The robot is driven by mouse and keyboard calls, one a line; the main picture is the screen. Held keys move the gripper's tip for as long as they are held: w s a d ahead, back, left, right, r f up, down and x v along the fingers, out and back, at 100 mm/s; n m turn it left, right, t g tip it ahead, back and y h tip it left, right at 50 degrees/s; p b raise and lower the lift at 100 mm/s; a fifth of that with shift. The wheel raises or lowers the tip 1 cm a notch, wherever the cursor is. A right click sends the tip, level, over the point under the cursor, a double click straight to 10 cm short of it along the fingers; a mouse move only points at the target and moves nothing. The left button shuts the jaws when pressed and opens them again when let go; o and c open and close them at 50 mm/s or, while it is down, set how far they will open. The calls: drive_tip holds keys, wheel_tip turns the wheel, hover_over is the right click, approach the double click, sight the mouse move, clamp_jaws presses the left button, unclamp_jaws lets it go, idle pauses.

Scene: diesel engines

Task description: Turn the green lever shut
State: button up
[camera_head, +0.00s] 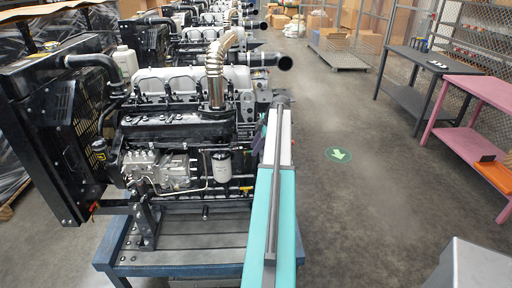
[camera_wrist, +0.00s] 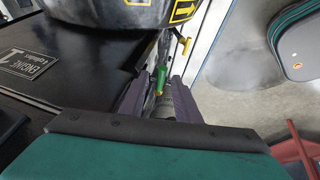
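The fingers stand apart, with gaps on both sides of the lever. I cannot tell how deep between them it sits, and no contact shows. In the head view my arm reaches forward along the right end of the nearest engine (camera_head: 180,130). There the gripper is mostly hidden behind the arm, and I cannot make out the green lever.
A yellow-tipped handle (camera_wrist: 185,46) is just above right of the lever, under a dark rounded part with a yellow arrow label (camera_wrist: 183,11). A dark panel marked "ENGINE 1" (camera_wrist: 28,64) lies left. The engine stands on a blue-framed stand (camera_head: 180,271). Open floor (camera_head: 340,215) lies right.

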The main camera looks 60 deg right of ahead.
drive_tip(key=b+v, duration=0.3)
drive_tip(key=v, duration=1)
drive_tip(key=shift+s+r+b, duration=0.15)
drive_tip(key=shift+r+b, duration=0.15)
drive_tip(key=shift+r, duration=0.1)
drive_tip(key=shift+s, duration=0.1)
